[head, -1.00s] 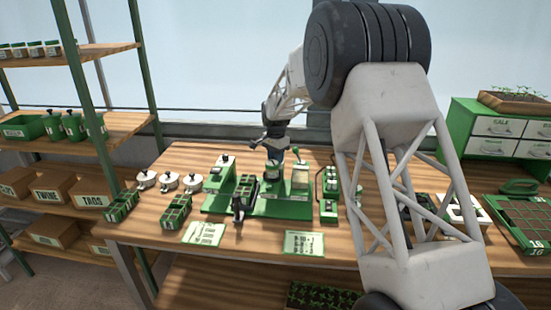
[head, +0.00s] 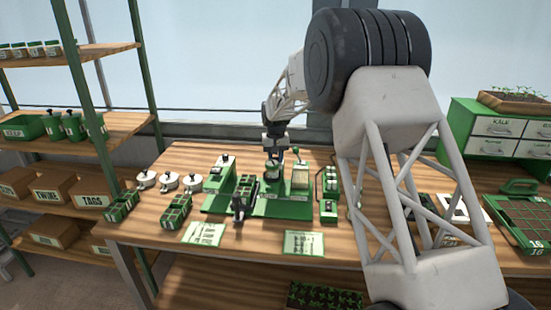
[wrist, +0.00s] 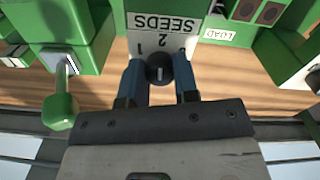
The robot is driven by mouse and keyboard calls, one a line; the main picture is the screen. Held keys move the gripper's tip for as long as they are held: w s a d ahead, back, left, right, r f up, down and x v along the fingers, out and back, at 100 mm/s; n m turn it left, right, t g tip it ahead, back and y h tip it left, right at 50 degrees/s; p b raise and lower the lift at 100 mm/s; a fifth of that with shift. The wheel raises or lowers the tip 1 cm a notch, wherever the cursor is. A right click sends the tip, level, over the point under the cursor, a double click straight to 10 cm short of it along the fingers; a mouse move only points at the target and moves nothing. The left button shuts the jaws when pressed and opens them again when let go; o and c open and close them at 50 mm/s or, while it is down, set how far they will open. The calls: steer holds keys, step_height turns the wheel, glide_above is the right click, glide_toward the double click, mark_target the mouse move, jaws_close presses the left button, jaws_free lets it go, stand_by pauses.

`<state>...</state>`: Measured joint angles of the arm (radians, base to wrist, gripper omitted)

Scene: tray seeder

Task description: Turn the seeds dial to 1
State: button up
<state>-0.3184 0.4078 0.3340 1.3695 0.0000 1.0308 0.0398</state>
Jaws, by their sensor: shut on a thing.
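The seeds dial (wrist: 160,68) is a small dark round knob with a pale pointer line, in front of a white plate (wrist: 163,22) marked SEEDS, upside down in the wrist view. Numbers stand on the plate beside the dial; the pointer's exact setting is hard to read. My gripper (wrist: 160,80) has one blue finger on each side of the dial and is shut on it. In the head view my gripper (head: 273,160) is lowered over the green seeder (head: 265,206), and the dial itself is hidden there.
A LOAD label (wrist: 218,34) is on the right. In the head view, two cards (head: 304,243) lie in front of the seeder, and white-lidded pots (head: 169,182) stand left.

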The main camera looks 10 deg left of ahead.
mark_target(275, 158)
steer(key=n, duration=0.5)
steer(key=shift+r+n, duration=0.1)
steer(key=shift+n, duration=0.2)
steer(key=n, duration=0.5)
steer(key=shift+n, duration=0.3)
steer(key=o, duration=0.9)
steer(key=shift+o, duration=0.2)
steer(key=shift+r, duration=3.85)
